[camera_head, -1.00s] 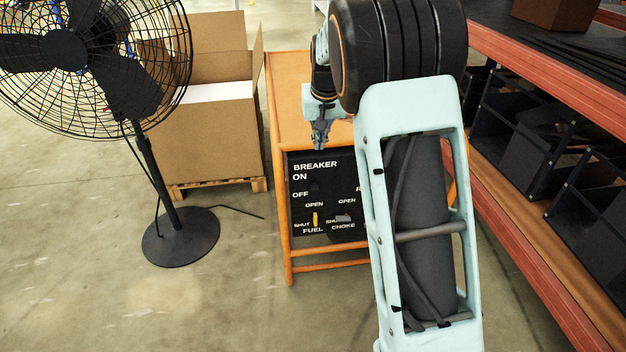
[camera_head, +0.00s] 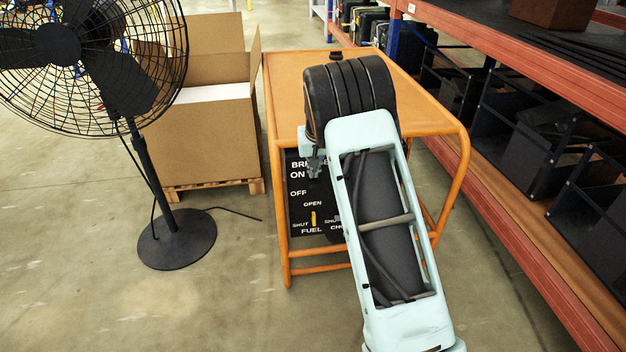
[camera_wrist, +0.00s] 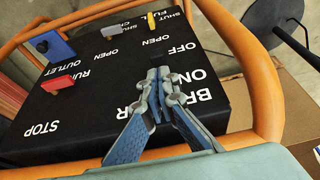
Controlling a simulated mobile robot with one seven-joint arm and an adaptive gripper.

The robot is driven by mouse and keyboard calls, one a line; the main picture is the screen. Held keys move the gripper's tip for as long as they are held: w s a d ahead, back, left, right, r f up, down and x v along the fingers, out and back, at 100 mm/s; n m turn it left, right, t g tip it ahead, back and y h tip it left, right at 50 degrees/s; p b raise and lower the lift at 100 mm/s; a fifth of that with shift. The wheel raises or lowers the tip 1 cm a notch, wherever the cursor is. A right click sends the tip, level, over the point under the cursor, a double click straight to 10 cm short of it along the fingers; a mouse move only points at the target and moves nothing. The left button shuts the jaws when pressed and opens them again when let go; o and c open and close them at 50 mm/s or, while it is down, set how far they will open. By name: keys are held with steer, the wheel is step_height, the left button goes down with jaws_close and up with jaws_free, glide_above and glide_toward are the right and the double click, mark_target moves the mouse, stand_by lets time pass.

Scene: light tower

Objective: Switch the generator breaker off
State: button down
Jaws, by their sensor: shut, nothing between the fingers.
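The black generator panel (camera_head: 298,222) is on the front of an orange tubular frame, with BREAKER, ON and OFF labels at its upper left. It appears upside down in the wrist view (camera_wrist: 95,95). My gripper (camera_head: 315,174) is shut and empty. Its fingertips (camera_wrist: 162,74) are over the breaker area, between the ON and OFF labels. The breaker switch is dark against the panel and mostly hidden by the fingers, so its position and any contact cannot be told.
A black fan (camera_head: 176,236) and cardboard box (camera_head: 200,140) stand left; a shelf (camera_head: 510,215) stands right.

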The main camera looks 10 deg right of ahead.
mark_target(315, 187)
steer(key=shift+x, duration=1.7)
steer(key=shift+s+f+b, duration=0.45)
steer(key=shift+s+b, duration=0.05)
steer(key=shift+s, duration=0.05)
steer(key=shift+s+f+b, duration=0.2)
steer(key=shift+f+b, duration=0.1)
steer(key=shift+b, duration=0.1)
steer(key=shift+s+f+t+b, duration=0.3)
steer(key=shift+f+t+b, duration=0.1)
steer(key=shift+f+b, duration=0.2)
steer(key=shift+s+f+t+b, duration=0.35)
steer(key=shift+f+t+b, duration=0.1)
steer(key=shift+b, duration=0.1)
steer(key=shift+r+p, duration=0.5)
steer(key=shift+r, duration=0.3)
